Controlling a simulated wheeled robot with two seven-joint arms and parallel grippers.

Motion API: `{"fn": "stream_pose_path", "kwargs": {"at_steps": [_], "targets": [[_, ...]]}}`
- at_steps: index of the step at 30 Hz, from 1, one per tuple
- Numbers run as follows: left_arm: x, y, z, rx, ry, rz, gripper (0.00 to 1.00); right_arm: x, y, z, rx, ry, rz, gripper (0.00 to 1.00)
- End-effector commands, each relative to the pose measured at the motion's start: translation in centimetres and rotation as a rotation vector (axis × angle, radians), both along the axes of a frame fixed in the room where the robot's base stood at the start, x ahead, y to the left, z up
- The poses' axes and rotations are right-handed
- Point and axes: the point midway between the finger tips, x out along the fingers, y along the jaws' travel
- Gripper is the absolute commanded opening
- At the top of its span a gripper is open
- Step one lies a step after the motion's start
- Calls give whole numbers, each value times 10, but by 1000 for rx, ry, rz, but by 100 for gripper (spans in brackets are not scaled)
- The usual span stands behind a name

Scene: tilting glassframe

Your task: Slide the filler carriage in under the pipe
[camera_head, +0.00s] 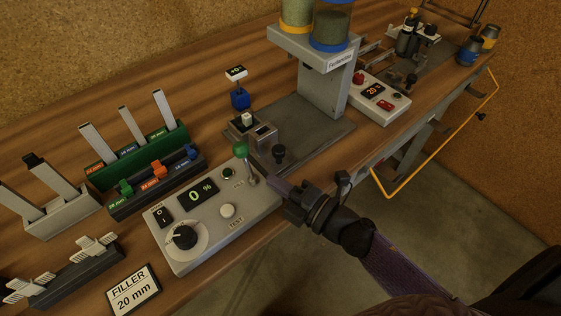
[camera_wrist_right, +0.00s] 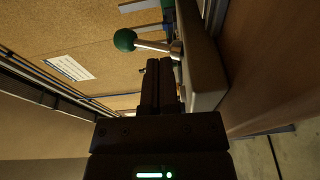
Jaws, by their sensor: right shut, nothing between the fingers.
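What looks like the filler carriage, a small grey metal block (camera_head: 252,130) with a white piece on top, sits at the left part of a grey base plate (camera_head: 318,128). It stands to the left of the grey tower (camera_head: 325,88) with two jars on top. I cannot make out the pipe. My right gripper (camera_head: 275,188) is shut and empty, at the control box's right end by the green-knobbed lever (camera_head: 241,149). In the right wrist view, the shut fingers (camera_wrist_right: 160,72) are just below the lever's rod and green ball (camera_wrist_right: 124,40); contact is unclear. My left gripper is out of view.
The control box (camera_head: 180,262) shows 0 %. A black knob (camera_head: 279,152) stands between carriage and gripper. A blue post with a small sign (camera_head: 239,98) is behind the carriage. Racks of strips (camera_head: 135,160) fill the left. A second control box (camera_head: 372,98) is right of the tower.

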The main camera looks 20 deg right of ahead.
Motion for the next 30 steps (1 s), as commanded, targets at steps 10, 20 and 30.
{"fn": "stream_pose_path", "kwargs": {"at_steps": [10, 20, 30], "targets": [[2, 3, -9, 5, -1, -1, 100, 38, -18, -3, -1, 1, -1, 0], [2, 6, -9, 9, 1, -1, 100, 40, -20, -2, 1, 2, 0, 0], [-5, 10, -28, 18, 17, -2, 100, 61, -77, -8, -6, 3, -3, 0]]}}
